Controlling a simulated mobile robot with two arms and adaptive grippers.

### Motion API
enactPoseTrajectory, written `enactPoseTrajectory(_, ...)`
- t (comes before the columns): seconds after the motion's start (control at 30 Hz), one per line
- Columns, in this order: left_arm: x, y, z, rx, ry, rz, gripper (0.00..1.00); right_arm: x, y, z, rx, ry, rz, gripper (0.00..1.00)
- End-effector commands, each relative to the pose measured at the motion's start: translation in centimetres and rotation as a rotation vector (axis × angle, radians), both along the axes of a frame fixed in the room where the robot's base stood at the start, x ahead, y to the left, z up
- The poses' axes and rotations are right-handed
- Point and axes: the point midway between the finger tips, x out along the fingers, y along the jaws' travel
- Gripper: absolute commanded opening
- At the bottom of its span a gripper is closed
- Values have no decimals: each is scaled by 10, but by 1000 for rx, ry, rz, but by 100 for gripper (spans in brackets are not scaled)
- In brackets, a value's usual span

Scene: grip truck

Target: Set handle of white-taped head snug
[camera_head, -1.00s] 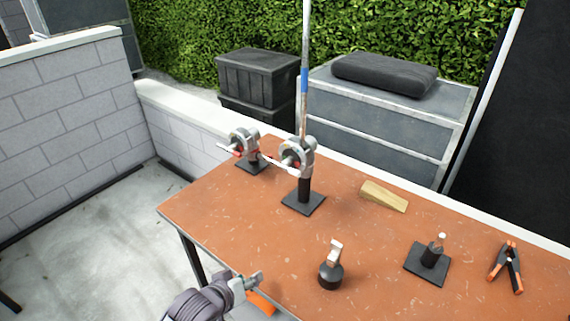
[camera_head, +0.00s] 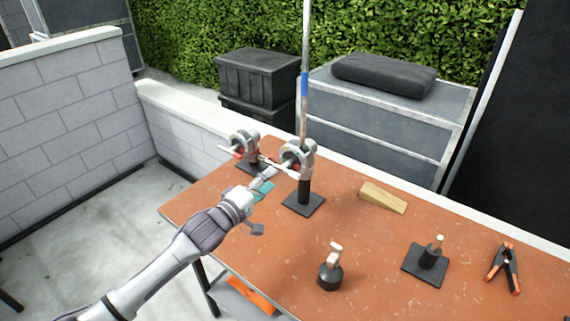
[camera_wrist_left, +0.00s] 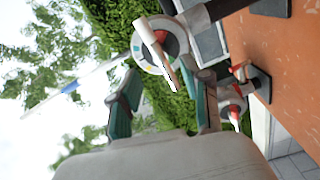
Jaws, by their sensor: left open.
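Two grey grip heads stand on black bases on the table. The nearer head (camera_head: 304,153) carries an upright pole with a blue band; the other head (camera_head: 243,143) is behind and left, with red on its handle. My left gripper (camera_head: 266,181) is open and empty, just left of the nearer head. In the left wrist view, the open teal-padded fingers (camera_wrist_left: 160,78) point at the nearer head (camera_wrist_left: 144,52), and its pale bar handle (camera_wrist_left: 155,55) lies ahead between them, with no clear contact. I cannot tell which markings are white tape. My right gripper is out of view.
The orange-brown table (camera_head: 330,220) also holds a wooden wedge (camera_head: 383,197), a small black-based clamp piece (camera_head: 331,270), a post on a black plate (camera_head: 428,260) and a spring clamp (camera_head: 503,268). A low wall runs behind the table. The table's middle is mostly clear.

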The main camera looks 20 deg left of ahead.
Motion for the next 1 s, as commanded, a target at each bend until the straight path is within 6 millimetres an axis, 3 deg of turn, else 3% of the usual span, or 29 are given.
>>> enactPoseTrajectory(0.1, 26, -9, 4, 1, -1, 1, 48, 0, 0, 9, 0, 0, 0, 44)
enactPoseTrajectory(0.33, 60, -22, 1, -1, 1, 1, 48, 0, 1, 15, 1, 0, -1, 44)
enactPoseTrajectory(0.5, 70, -26, 0, 1, 2, 1, 48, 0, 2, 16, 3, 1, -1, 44)
enactPoseTrajectory(0.8, 72, -26, -1, 1, 2, 0, 48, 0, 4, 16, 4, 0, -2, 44)
enactPoseTrajectory(1.0, 72, -26, -1, 1, 2, 1, 14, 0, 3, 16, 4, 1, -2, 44)
